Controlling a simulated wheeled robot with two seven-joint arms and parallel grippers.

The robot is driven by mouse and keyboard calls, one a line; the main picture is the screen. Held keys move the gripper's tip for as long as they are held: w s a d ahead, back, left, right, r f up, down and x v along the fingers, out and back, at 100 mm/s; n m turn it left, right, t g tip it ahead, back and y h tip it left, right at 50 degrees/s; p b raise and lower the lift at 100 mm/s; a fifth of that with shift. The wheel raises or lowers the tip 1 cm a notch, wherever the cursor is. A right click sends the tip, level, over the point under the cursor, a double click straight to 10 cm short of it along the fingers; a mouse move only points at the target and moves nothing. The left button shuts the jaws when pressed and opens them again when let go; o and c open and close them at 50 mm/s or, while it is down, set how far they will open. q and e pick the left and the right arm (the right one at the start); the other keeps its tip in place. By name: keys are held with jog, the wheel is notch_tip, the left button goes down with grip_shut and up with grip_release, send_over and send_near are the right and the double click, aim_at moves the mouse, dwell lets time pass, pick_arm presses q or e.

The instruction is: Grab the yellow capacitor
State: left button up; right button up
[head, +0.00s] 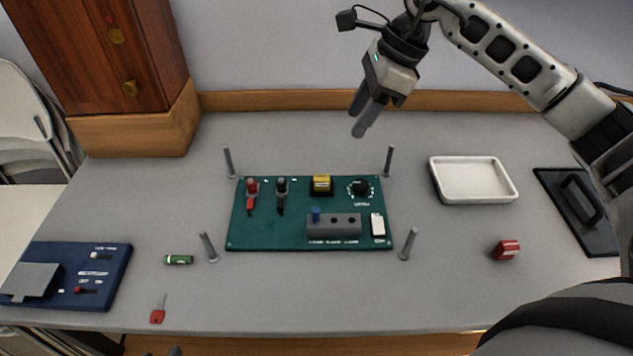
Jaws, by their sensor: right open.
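The yellow capacitor (322,184) is a small block with a dark base on the upper middle part of the green circuit board (290,230). The board lies flat on the grey table between upright metal posts. My right gripper (358,118) hangs above the back of the table, behind and a little right of the capacitor, apart from it. Its two grey fingers point down and it is open and empty. My left gripper does not show clearly.
Metal posts (389,162) stand around the board. A white tray (473,180), a red part (507,250) and a black handled plate (578,211) lie right. A green cylinder (178,260), red key (158,311) and blue panel (70,275) lie left. A wooden cabinet (110,60) stands back left.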

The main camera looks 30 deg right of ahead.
send_over(323, 177)
jog(key=s+d, duration=0.1)
jog(key=d, duration=0.1)
notch_tip(323, 177, down, 9)
jog(key=shift+d+p+x, duration=0.2)
jog(key=shift+p+x, duration=0.2)
jog(key=shift+x, duration=2.45)
jog(key=shift+s+f, duration=0.1)
jog(key=shift+c, duration=0.3)
grip_shut()
